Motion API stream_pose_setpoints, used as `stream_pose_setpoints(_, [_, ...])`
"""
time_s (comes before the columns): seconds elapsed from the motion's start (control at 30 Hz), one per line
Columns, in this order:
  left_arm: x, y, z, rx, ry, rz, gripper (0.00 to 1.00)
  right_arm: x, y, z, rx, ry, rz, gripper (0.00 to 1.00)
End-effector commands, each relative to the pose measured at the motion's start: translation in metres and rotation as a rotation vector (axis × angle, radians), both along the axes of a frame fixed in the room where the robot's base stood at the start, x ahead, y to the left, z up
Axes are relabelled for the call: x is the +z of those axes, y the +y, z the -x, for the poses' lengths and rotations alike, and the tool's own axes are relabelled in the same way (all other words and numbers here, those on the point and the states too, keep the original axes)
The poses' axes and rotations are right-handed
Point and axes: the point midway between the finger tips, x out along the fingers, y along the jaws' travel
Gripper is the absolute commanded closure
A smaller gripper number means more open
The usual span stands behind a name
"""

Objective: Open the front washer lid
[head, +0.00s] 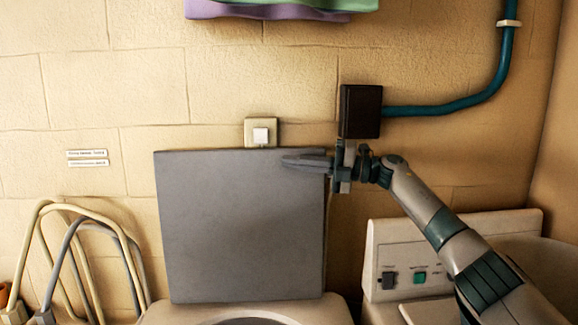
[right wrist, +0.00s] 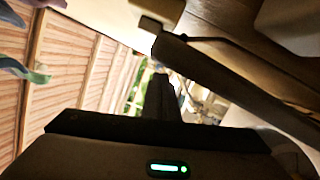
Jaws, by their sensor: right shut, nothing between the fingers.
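The washer lid (head: 240,230) is a flat grey square panel. In the head view it stands upright, raised at the back of the washer (head: 195,313), whose rounded opening rim shows at the bottom edge. My right gripper (head: 287,161) is shut and empty. Its fingers point left across the lid's top right corner, in front of its face; whether they touch it I cannot tell. In the right wrist view the dark fingers (right wrist: 163,98) show beside a dark slab edge (right wrist: 235,85), which looks like the lid. My left gripper is not in view.
A dark box (head: 360,111) with a teal pipe (head: 450,108) is on the wall just above my right gripper. A white switch (head: 261,134) is behind the lid's top edge. A control panel (head: 450,258) stands at right, curved hoses (head: 85,245) at left.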

Motion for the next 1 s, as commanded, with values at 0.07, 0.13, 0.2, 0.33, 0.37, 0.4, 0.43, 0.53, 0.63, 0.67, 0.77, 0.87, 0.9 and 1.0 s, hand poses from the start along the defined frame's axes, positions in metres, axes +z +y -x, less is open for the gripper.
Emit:
stream_pose_setpoints(0.07, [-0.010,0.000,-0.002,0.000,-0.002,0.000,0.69,-0.005,-0.011,0.003,-0.001,-0.001,0.001,1.00])
stream_pose_setpoints(0.13, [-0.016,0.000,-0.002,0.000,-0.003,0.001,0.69,-0.005,-0.021,0.005,-0.001,-0.002,0.001,1.00])
stream_pose_setpoints(0.2, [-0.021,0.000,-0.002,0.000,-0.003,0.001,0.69,-0.006,-0.031,0.007,-0.001,-0.002,0.000,1.00])
stream_pose_setpoints(0.33, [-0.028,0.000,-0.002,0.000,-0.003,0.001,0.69,-0.006,-0.045,0.012,0.000,0.000,0.000,1.00])
stream_pose_setpoints(0.37, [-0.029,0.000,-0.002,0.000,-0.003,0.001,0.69,-0.005,-0.048,0.012,0.001,0.000,0.000,1.00])
stream_pose_setpoints(0.4, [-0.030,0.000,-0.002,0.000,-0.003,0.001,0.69,-0.005,-0.051,0.013,0.001,0.000,-0.001,1.00])
stream_pose_setpoints(0.43, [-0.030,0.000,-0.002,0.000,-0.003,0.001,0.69,-0.005,-0.052,0.014,0.001,0.000,-0.001,1.00])
stream_pose_setpoints(0.53, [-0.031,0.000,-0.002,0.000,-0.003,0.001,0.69,-0.004,-0.056,0.014,0.001,0.000,-0.001,1.00])
stream_pose_setpoints(0.63, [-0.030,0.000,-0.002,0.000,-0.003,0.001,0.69,-0.003,-0.056,0.015,0.001,0.000,-0.001,1.00])
stream_pose_setpoints(0.67, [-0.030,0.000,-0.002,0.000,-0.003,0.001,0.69,-0.003,-0.056,0.014,0.001,0.000,-0.001,1.00])
stream_pose_setpoints(0.77, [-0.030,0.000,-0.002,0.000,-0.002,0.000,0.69,-0.003,-0.056,0.014,0.001,0.000,-0.001,1.00])
stream_pose_setpoints(0.87, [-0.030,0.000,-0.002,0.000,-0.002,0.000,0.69,-0.003,-0.056,0.014,0.001,0.000,-0.002,1.00])
stream_pose_setpoints(0.9, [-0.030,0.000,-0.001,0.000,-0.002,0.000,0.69,-0.002,-0.056,0.015,0.001,-0.002,-0.004,1.00])
stream_pose_setpoints(1.0, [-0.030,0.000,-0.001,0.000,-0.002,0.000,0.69,0.003,-0.060,0.015,0.001,-0.010,-0.022,1.00])
